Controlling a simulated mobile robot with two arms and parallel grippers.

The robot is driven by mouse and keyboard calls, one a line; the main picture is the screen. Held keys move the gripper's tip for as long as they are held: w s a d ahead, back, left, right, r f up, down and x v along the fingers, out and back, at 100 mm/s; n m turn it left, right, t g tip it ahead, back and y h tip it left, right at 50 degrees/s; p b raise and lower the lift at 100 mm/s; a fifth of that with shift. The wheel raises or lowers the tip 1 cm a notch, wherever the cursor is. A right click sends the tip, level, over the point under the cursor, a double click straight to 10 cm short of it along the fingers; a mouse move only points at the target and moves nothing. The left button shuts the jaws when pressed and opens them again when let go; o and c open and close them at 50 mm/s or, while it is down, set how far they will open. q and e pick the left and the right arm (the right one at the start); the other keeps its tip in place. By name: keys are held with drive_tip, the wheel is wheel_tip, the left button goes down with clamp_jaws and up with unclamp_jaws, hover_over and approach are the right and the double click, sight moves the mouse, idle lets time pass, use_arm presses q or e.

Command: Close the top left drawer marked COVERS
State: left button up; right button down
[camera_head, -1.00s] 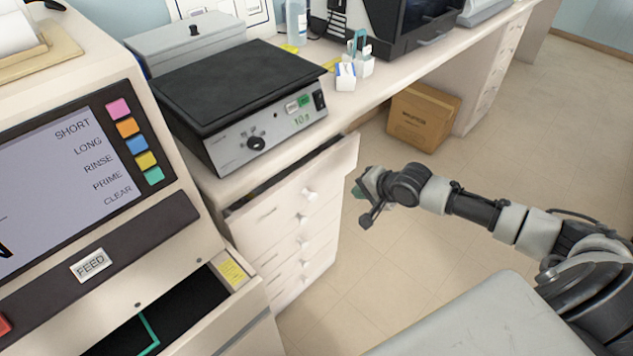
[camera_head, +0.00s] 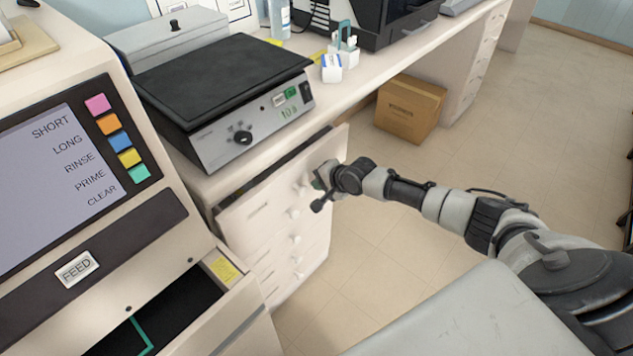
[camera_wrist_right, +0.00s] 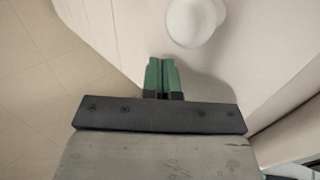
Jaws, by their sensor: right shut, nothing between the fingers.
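The top drawer (camera_head: 262,200) of the white cabinet stands partly open, with a dark gap behind its front panel. No COVERS marking is readable on it. My right gripper (camera_head: 319,183) is at the right part of the drawer front, close to its round white knob. In the right wrist view, the knob (camera_wrist_right: 194,20) is just ahead of the gripper's green fingertips (camera_wrist_right: 162,75). The fingers are together with nothing between them. They are at or very near the white front panel; contact cannot be told. My left gripper is not in view.
Several closed drawers with knobs (camera_head: 296,238) lie below. A hotplate-like device (camera_head: 225,100) stands on the counter above. A staining machine (camera_head: 130,235) with an open FEED drawer (camera_head: 235,290) is at left.

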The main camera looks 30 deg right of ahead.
sight(309, 170)
drive_tip(key=shift+w+a, duration=0.2)
drive_tip(key=shift+w, duration=0.35)
drive_tip(key=w+b, duration=0.1)
drive_tip(key=w+a, duration=0.1)
drive_tip(key=w+b, duration=0.1)
drive_tip(key=w, duration=0.1)
drive_tip(key=shift+a+f+b, duration=0.15)
drive_tip(key=shift+a+b, duration=0.1)
drive_tip(key=shift+b, duration=0.05)
drive_tip(key=shift+w+r, duration=0.15)
drive_tip(key=shift+r, duration=0.2)
